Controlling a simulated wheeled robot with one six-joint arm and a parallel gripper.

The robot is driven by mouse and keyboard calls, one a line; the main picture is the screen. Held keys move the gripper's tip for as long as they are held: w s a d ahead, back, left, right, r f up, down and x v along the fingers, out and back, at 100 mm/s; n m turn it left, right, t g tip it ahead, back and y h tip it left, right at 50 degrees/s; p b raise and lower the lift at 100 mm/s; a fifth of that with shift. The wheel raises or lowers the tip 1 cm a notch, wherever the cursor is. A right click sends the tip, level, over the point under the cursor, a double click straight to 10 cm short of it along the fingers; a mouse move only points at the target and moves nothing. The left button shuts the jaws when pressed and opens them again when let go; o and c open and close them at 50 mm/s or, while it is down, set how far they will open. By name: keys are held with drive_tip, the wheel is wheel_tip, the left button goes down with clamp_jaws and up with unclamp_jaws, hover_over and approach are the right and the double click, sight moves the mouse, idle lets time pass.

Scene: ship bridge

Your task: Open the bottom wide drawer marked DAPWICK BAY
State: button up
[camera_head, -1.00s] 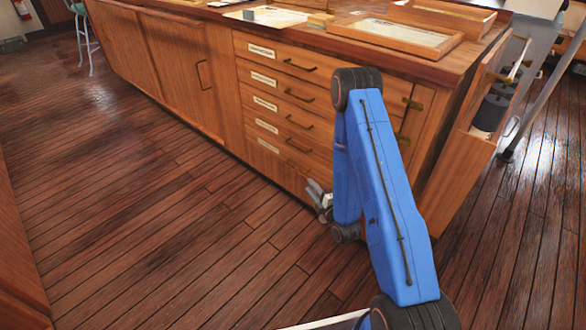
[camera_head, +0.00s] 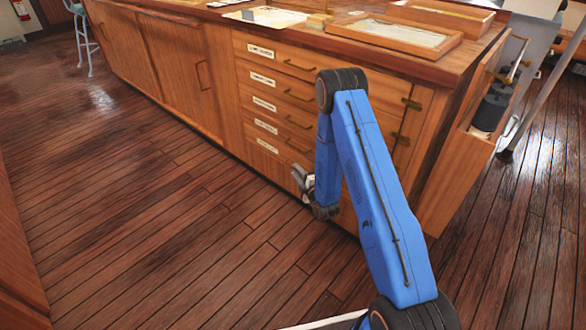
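The wooden cabinet's drawer stack has several wide drawers, each with a white label and a brass handle. The bottom wide drawer (camera_head: 262,158) looks flush with the front. Its label (camera_head: 267,146) is too small to read. My gripper (camera_head: 299,174), grey and small at the end of my blue arm, is at the right part of the bottom drawer's front, close to where its handle sits. The handle is largely hidden there, and I cannot tell whether the fingers touch it or whether they are open or shut.
The wide drawers above (camera_head: 277,100) look shut. A cupboard door (camera_head: 180,70) is to their left. Wooden trays (camera_head: 395,36) and papers lie on the cabinet top (camera_head: 310,38). The plank floor (camera_head: 150,220) in front of the cabinet is clear. A grey stand is at the right.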

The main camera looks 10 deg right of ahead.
drive_tip(key=shift+x, duration=2)
clamp_jaws()
